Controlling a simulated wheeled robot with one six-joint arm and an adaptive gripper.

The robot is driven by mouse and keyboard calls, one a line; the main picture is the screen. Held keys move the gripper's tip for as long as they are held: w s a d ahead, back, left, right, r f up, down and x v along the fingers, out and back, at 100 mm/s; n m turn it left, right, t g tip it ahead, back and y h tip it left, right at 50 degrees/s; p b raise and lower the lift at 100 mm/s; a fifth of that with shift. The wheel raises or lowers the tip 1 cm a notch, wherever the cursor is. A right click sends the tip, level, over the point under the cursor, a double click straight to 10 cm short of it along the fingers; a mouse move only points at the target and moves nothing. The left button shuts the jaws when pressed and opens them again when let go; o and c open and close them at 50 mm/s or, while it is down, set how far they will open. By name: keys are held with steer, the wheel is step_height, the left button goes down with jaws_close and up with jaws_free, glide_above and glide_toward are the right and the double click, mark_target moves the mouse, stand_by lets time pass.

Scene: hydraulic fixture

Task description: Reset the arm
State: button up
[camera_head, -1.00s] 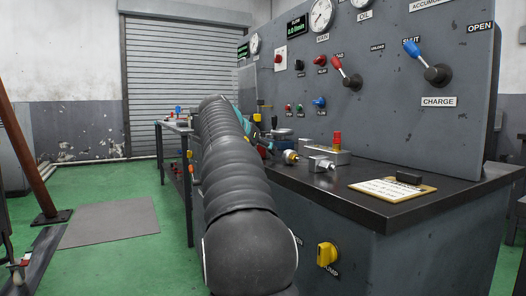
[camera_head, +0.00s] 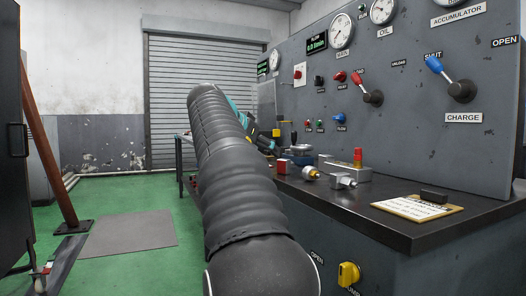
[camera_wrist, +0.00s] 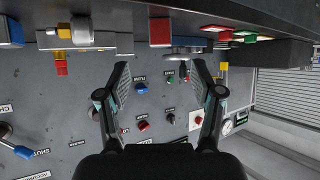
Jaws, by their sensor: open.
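My gripper (camera_wrist: 158,85) shows in the wrist view with its two fingers spread apart and nothing between them. The grey control panel lies beyond the fingers, and that view is turned upside down. In the head view my dark arm reaches forward over the left side of the bench, and the gripper end (camera_head: 262,140) is small and partly hidden behind it. The panel (camera_head: 420,118) carries a red-handled lever (camera_head: 368,90) and a blue-handled lever (camera_head: 449,80). I cannot tell from these views whether the gripper touches anything.
The bench top (camera_head: 330,200) holds metal fittings (camera_head: 342,180), a block with a red cap (camera_head: 358,157) and a clipboard (camera_head: 417,207). A yellow knob (camera_head: 348,274) is on the bench front. A brown post (camera_head: 50,160) stands left. The green floor between is open, with a grey mat (camera_head: 128,233).

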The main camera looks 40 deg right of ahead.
stand_by(0.4)
steer(key=w+a+f+n+t+y, duration=0.1)
steer(key=w+f+n, duration=0.15)
steer(key=f, duration=0.25)
steer(key=w+a+f+n+y, duration=0.1)
steer(key=a+f+n+y, duration=0.1)
steer(key=f+n, duration=0.25)
steer(key=s+a+f+n+y+p, duration=0.2)
steer(key=a+f+n, duration=0.1)
steer(key=a+f, duration=0.45)
steer(key=s+a+f+n+t+y+p, duration=0.1)
steer(key=s+a+f+n+y+p, duration=0.15)
steer(key=s+a+f, duration=0.45)
steer(key=s+a+f+n+y+p, duration=0.2)
steer(key=s+a+f+y, duration=0.15)
steer(key=s+a, duration=0.65)
steer(key=s+a+n+t+p, duration=0.1)
steer(key=s+a+p, duration=0.3)
steer(key=s+a, duration=0.3)
steer(key=shift+s+a+r+y, duration=0.4)
steer(key=shift+a+r, duration=0.05)
steer(key=shift+a, duration=0.05)
